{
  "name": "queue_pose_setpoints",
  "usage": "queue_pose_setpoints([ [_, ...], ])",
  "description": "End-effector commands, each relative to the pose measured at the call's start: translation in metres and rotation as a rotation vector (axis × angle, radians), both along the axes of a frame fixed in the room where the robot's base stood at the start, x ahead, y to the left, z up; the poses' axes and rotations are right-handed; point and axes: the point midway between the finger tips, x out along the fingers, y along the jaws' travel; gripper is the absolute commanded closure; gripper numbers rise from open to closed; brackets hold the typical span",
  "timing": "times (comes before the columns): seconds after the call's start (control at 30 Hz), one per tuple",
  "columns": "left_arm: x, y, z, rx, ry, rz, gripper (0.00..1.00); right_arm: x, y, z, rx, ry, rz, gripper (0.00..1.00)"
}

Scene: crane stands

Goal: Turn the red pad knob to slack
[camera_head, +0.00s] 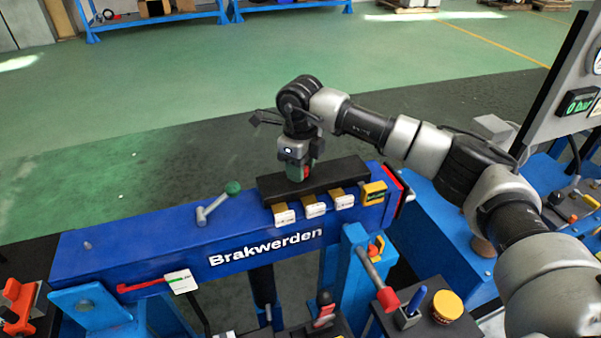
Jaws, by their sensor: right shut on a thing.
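My right gripper (299,172) points down onto the black block (335,178) on top of the blue Brakwerden beam. Below the block's front edge hang several small white-labelled tags (315,208). My left gripper is not in view.
The blue beam (150,245) carries a green-tipped lever (218,202) left of the black block. A red-handled lever (387,297) and a yellow round button (447,306) stand in front. A gauge panel (575,102) rises at the right. Open floor lies behind the beam.

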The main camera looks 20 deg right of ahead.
Motion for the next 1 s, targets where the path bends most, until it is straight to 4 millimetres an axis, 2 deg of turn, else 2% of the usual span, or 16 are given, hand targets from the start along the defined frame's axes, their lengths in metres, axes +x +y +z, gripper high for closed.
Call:
queue_pose_setpoints([
  [0.03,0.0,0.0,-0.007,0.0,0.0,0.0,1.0,0.001,0.0,-0.002,0.001,-0.005,0.043,0.87],
  [0.4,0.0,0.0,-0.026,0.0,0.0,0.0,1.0,0.001,0.0,-0.001,0.001,-0.005,0.394,0.87],
  [1.0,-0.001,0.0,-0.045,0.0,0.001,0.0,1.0,0.001,0.0,0.001,0.001,-0.005,0.919,0.87],
])
